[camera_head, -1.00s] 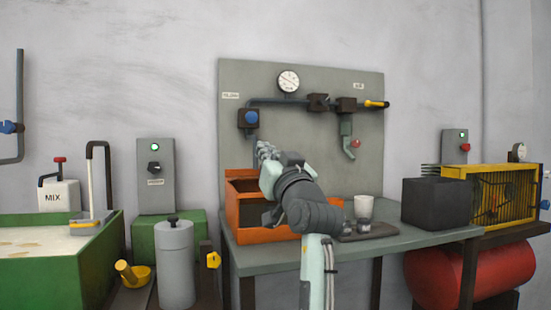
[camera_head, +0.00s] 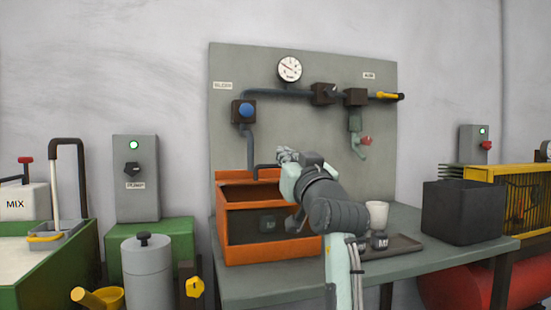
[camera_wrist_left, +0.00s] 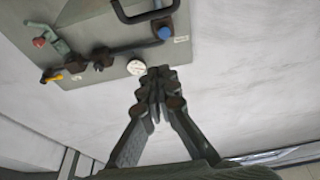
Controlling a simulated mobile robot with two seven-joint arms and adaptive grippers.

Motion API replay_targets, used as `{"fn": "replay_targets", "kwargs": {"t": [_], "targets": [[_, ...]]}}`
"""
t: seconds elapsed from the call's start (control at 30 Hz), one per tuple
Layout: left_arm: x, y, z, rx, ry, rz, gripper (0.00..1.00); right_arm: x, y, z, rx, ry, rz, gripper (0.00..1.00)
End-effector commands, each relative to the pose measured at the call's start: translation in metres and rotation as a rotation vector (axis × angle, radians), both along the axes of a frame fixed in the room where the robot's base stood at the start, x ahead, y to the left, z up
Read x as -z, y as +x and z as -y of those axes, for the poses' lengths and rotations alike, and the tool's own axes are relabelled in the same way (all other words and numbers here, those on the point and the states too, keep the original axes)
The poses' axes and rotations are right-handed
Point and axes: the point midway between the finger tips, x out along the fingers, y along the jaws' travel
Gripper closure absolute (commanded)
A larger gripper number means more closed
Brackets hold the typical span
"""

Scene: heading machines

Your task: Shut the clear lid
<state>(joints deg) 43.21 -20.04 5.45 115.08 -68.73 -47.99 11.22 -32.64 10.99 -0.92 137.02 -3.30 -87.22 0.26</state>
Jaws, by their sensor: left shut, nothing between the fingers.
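My left gripper (camera_head: 284,153) is above the box's right back part, just right of the handle. Its fingers are shut and empty in the left wrist view (camera_wrist_left: 157,74), apart from the handle there. My right gripper is out of view.
A backboard with a gauge (camera_head: 289,68), blue knob (camera_head: 246,110) and pipe valves rises behind the box. A white cup (camera_head: 377,214) and jars stand by a dark tray (camera_head: 405,245) right of my arm. A black box (camera_head: 462,212) stands further right.

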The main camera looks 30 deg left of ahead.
Motion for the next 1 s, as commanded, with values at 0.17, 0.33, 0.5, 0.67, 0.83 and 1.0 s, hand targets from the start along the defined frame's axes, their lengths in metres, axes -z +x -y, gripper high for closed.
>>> {"fn": "replay_targets", "kwargs": {"t": [0.17, 0.33, 0.5, 0.67, 0.83, 1.0], "targets": [[-0.006, 0.008, -0.009, -0.001, 0.003, 0.000, 1.00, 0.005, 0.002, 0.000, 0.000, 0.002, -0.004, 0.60], [-0.016, 0.028, -0.033, -0.004, 0.003, -0.002, 1.00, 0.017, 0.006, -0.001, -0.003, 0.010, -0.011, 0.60], [-0.027, 0.051, -0.060, -0.004, 0.003, 0.000, 1.00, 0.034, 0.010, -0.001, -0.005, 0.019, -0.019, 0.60], [-0.015, 0.063, -0.073, 0.001, 0.000, -0.005, 1.00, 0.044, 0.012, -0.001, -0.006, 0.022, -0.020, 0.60], [0.004, 0.061, -0.072, 0.000, 0.000, -0.001, 1.00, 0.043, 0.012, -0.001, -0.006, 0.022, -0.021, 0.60], [0.011, 0.061, -0.071, 0.000, 0.001, 0.001, 1.00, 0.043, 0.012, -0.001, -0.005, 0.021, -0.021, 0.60]]}}
